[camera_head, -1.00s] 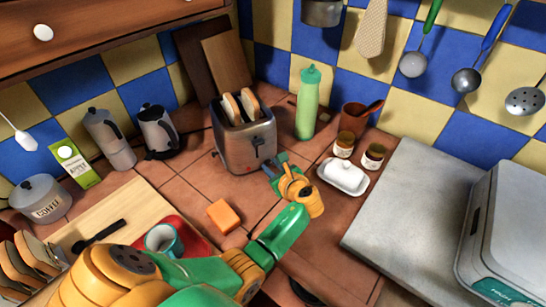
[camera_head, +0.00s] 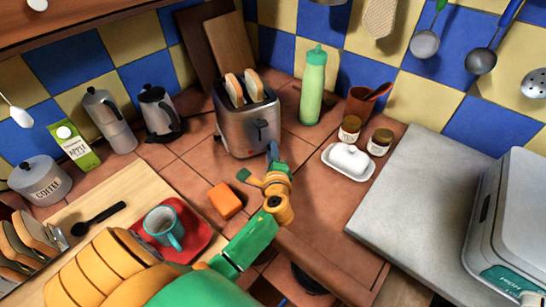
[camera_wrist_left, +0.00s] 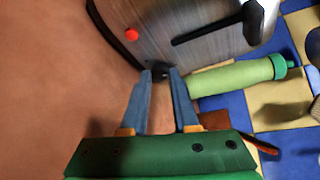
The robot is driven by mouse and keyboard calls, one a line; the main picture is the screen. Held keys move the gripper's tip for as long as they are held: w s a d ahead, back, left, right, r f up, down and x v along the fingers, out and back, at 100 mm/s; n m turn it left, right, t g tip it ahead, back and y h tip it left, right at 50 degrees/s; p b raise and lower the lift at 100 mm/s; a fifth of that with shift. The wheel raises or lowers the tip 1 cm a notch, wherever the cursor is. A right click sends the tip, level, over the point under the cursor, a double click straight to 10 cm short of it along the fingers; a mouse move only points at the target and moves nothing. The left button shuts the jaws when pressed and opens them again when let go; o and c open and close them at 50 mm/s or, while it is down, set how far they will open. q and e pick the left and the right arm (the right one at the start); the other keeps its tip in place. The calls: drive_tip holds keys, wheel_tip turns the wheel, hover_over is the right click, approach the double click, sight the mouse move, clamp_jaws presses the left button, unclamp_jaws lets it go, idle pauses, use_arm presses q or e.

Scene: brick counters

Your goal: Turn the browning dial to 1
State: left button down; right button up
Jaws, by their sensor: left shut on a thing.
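The metal toaster (camera_head: 240,133) stands on the tiled counter with two bread slices (camera_head: 245,88) in its slots. Its front face fills the top of the left wrist view (camera_wrist_left: 165,20), with a red button (camera_wrist_left: 131,34) and a black lever (camera_wrist_left: 220,26). The small dark browning dial (camera_wrist_left: 160,71) sits low on that face, between the blue fingertips of my left gripper (camera_wrist_left: 161,76). My left gripper (camera_head: 273,152) is shut on the dial at the toaster's front. The dial's marks cannot be read, and my fingers hide it in the head view. My right gripper is not in view.
An orange sponge-like block (camera_head: 225,200) lies left of my left wrist. A white butter dish (camera_head: 348,161) and two jars stand to the right. A green bottle (camera_head: 313,90) stands behind right. A red tray (camera_head: 190,237) with a mug is at front left.

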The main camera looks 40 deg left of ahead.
use_arm(q)
drive_tip(key=shift+f+n+t+b, duration=0.25)
drive_tip(key=shift+n+t+b, duration=0.25)
drive_tip(key=shift+n+b, duration=0.45)
drive_tip(key=shift+r+b, duration=0.1)
drive_tip(key=shift+b, duration=0.2)
